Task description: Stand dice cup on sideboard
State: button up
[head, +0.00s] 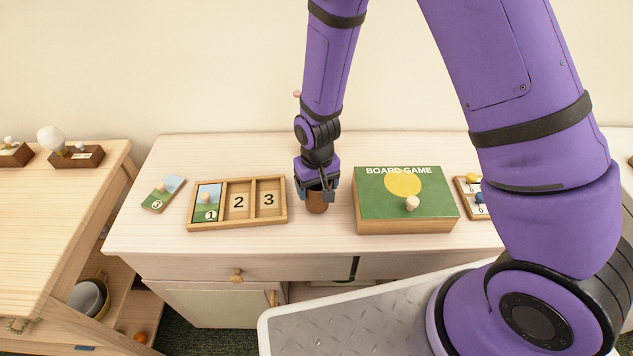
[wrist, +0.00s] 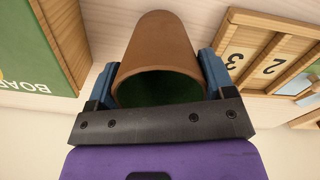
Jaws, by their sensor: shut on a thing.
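The dice cup (head: 317,202) is brown outside with a green lining. In the head view it is at the sideboard (head: 330,240) top, between the numbered tray and the board game box. My gripper (head: 317,188) points down and is shut on the cup. In the wrist view the cup (wrist: 160,60) sits between the two blue fingertips (wrist: 160,75), its open mouth toward my gripper. The cup looks upright. I cannot tell whether its base touches the sideboard top.
A wooden tray with numbered slots (head: 237,203) lies left of the cup, with a loose picture tile (head: 163,194) beyond it. A green board game box (head: 405,198) stands close on the right. A small tray with pegs (head: 468,191) is farther right. Bare top shows in front.

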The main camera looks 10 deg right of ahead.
jog(key=shift+f, duration=0.65)
jog(key=o, duration=0.9)
jog(key=shift+f, duration=0.15)
notch_tip(320, 180, up, 12)
jog(key=shift+r, duration=0.2)
